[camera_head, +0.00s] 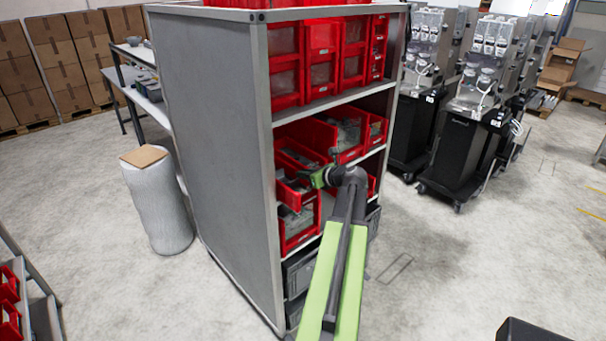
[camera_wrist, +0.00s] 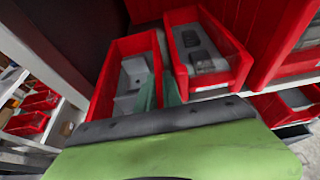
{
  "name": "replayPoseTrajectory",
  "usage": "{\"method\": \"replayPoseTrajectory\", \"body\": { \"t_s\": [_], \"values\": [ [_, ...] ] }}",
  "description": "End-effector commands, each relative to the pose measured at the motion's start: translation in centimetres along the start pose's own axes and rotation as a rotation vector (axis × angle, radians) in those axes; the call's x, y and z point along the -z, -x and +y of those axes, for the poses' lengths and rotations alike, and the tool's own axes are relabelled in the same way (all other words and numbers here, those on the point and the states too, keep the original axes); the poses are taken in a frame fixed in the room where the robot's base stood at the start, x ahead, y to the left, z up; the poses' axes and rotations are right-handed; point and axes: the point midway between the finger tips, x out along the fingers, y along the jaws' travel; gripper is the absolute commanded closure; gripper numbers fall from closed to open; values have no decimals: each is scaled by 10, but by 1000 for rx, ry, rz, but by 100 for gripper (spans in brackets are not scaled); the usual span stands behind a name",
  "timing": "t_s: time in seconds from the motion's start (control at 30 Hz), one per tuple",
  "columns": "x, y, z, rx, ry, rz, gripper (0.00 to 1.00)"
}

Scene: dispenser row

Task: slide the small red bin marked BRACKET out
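My gripper (camera_head: 318,178) is at the front of the small red bins on the middle shelf, at the end of my green arm. In the wrist view its two green fingertips (camera_wrist: 160,92) point into the gap by the right wall of a red bin (camera_wrist: 103,98) with grey parts. A second red bin (camera_wrist: 243,62) with dark parts is just right of the fingers. Whether the fingers touch or grip a wall cannot be told. No BRACKET label is readable, so I cannot tell which bin bears it.
The grey rack's side panel (camera_head: 215,140) stands left of my arm. More red bins (camera_head: 284,75) fill the upper shelf, and grey crates (camera_head: 297,275) sit low. A white wrapped roll (camera_head: 158,210) stands left. Black machines (camera_head: 460,150) stand right, with open floor (camera_head: 440,270) before them.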

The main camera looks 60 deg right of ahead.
Motion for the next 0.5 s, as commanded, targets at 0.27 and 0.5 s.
{"method": "replayPoseTrajectory", "body": {
  "t_s": [0.27, 0.5],
  "values": [
    [-1, -3, 4, -6, 2, -1, 65],
    [-2, 2, 4, -5, 2, -1, 65]
  ]
}}
